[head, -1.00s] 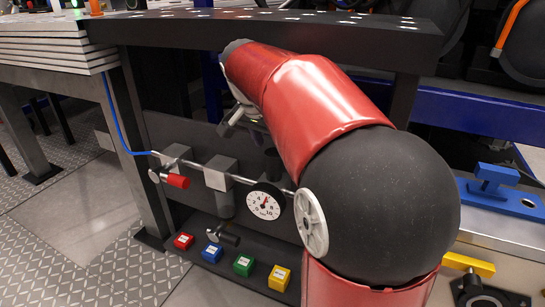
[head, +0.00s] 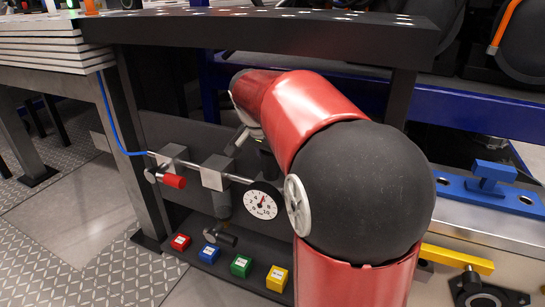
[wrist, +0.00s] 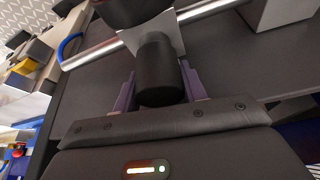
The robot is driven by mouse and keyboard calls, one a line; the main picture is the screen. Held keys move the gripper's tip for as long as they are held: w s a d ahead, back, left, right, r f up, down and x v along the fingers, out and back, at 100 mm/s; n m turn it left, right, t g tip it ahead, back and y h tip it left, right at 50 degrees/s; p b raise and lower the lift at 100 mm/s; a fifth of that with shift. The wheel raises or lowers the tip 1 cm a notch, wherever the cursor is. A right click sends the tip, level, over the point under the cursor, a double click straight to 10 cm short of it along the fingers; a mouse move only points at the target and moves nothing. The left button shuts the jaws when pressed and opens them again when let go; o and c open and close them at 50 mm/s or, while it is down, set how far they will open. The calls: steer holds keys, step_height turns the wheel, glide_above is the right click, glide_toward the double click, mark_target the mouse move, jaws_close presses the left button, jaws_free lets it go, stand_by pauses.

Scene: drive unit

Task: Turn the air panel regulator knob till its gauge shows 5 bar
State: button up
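The air panel (head: 165,122) hangs under a dark bench, with a metal pipe across it. The regulator's round white gauge (head: 263,205) faces me; its red needle points roughly upward, but the exact reading is too small to tell. The black regulator knob (wrist: 160,72) stands out from a silver block in the wrist view. My gripper (wrist: 160,92) has its purple fingers on either side of the knob, very close to it. Whether they touch it I cannot tell. In the head view my red arm hides most of the gripper and knob.
A red-handled valve (head: 172,181) and a grey block (head: 215,172) sit on the pipe left of the gauge. Red, blue, green and yellow (head: 277,278) blocks line the lower ledge. The bench top (head: 270,32) overhangs the panel. A blue clamp (head: 490,185) stands at right.

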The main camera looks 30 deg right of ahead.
mark_target(268, 156)
steer(key=shift+w+n+t+y, duration=0.1)
steer(key=shift+n+t+y, duration=0.25)
steer(key=shift+n, duration=0.95)
steer(key=o, duration=0.7)
steer(key=p+v, duration=0.1)
steer(key=v, duration=0.7)
steer(key=shift+a+f, duration=0.1)
